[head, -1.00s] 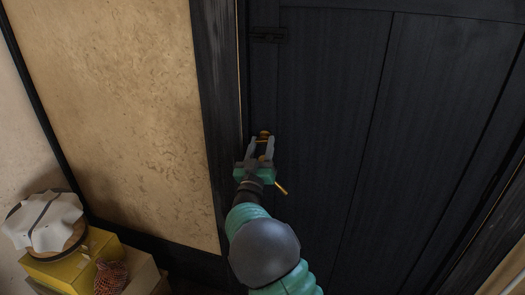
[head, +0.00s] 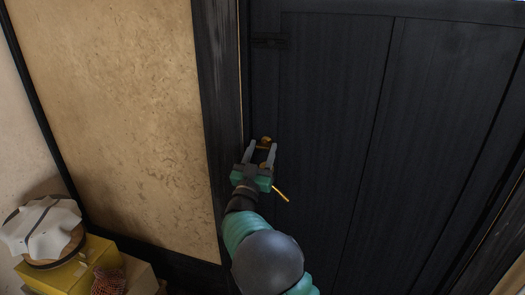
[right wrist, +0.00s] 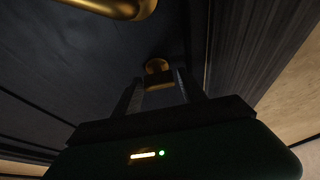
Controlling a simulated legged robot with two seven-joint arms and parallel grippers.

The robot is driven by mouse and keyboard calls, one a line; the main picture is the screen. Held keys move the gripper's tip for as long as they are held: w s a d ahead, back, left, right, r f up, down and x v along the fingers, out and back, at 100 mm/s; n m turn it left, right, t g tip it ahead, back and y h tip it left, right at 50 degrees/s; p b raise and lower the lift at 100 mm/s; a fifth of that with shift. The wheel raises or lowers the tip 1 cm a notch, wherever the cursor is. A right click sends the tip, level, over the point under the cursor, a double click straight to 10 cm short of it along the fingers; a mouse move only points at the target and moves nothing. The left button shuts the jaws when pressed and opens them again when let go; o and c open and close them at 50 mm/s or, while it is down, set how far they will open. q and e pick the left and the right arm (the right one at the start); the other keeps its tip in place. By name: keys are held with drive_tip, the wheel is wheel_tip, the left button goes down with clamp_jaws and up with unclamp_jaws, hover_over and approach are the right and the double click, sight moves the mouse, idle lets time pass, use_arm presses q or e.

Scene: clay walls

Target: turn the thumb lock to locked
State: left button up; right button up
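The brass thumb lock (head: 265,140) is on the dark door near its left edge. In the right wrist view its round brass part (right wrist: 157,66) shows just past the fingertips, with a flat brass piece below it between them. My right gripper (head: 263,147) is open, its two grey fingers apart on either side of the brass. It also shows in the right wrist view (right wrist: 158,85). I cannot tell whether either finger touches the lock. The lock's exact turn angle is hard to read. My left gripper is not in view.
A brass door handle (head: 281,194) sticks out below the lock, close to my right gripper; it also shows at the top of the right wrist view (right wrist: 125,8). The dark door frame (head: 222,120) is close on the left. Yellow boxes (head: 65,275) and a cloth-covered basket (head: 42,228) stand lower left.

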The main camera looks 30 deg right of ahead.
drive_tip(key=shift+o, duration=1)
drive_tip(key=shift+s+a+f, duration=0.1)
drive_tip(key=p+v, duration=0.1)
drive_tip(key=v, duration=1.5)
drive_tip(key=shift+s+a, duration=0.25)
drive_tip(key=shift+a, duration=0.05)
